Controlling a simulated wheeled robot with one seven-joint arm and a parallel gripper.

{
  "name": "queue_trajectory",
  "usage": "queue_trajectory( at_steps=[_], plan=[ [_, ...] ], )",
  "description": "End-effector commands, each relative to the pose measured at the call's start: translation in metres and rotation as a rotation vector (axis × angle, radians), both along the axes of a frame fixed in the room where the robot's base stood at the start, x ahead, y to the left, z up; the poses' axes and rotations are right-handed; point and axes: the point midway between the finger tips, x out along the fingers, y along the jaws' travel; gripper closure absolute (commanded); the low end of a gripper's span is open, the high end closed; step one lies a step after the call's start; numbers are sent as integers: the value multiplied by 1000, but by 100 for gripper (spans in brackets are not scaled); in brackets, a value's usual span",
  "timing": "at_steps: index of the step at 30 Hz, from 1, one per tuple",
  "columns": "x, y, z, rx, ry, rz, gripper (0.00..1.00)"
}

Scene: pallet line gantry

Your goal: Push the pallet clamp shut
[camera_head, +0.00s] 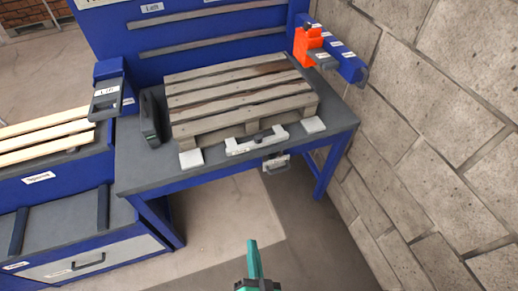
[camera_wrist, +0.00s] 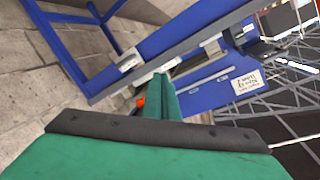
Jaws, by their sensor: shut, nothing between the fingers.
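A weathered wooden pallet (camera_head: 240,92) lies on the grey top of a blue bench (camera_head: 133,179). A pale bracket with a dark knob (camera_head: 257,140) sits at the bench's front edge, against the pallet's near side. A dark upright plate (camera_head: 150,118) stands at the pallet's left end. I cannot tell for certain which of these is the clamp, or how far open it is. My gripper (camera_head: 254,258) is shut and empty, in front of and below the bench edge, apart from everything. Its teal fingers also show in the wrist view (camera_wrist: 164,95), where the bench appears tilted.
A small labelled handle (camera_head: 276,163) hangs under the front edge. Pale pads (camera_head: 191,158) flank the bracket. A lever labelled Lift (camera_head: 106,92) is at left, an orange block (camera_head: 308,46) at back right. A stone wall (camera_head: 430,130) closes the right side. The floor before the bench is clear.

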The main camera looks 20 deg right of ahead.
Motion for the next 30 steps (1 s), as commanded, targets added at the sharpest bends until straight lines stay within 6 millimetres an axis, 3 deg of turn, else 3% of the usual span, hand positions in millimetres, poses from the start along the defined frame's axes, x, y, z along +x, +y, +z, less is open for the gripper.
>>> queue_trajectory(
  at_steps=[1,9,15,21,30],
  plan=[
    [19,-10,-1,70,-29,-26,100],
    [110,-59,6,480,-175,-99,100],
    [163,-86,29,714,-269,-88,100],
    [185,-101,43,823,-316,-75,100],
    [186,-107,45,836,-324,-80,100]
  ],
)
